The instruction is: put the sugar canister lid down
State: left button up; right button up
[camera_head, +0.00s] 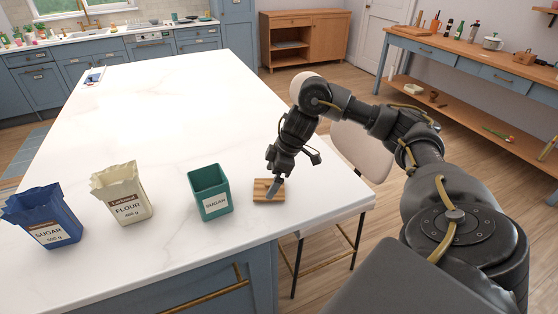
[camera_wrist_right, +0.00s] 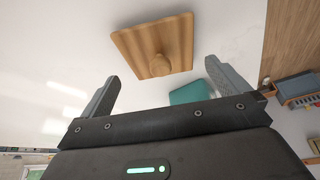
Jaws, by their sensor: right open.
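The sugar canister lid (camera_head: 262,185) is a square wooden plate with a round knob. It lies on the white worktop just right of the green sugar canister (camera_head: 210,192), which stands upright with its top open. My right gripper (camera_head: 273,187) is just over the lid, its fingers pointing down. In the right wrist view the lid (camera_wrist_right: 137,43) shows with its knob just ahead of and between the spread fingertips (camera_wrist_right: 162,71), apart from both. The canister (camera_wrist_right: 190,93) is partly hidden behind the gripper there. My left gripper is not in view.
A cream flour bag (camera_head: 122,195) and a blue sugar bag (camera_head: 45,217) stand left of the canister. The worktop (camera_head: 150,110) is clear behind them. The worktop's right edge is close to the lid, with a chair (camera_head: 355,150) beyond it.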

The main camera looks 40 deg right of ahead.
jog(key=p+v, duration=0.2)
jog(key=v, duration=0.6)
jog(key=shift+s+r, duration=0.2)
jog(key=shift+r, duration=0.15)
jog(key=shift+f, duration=0.1)
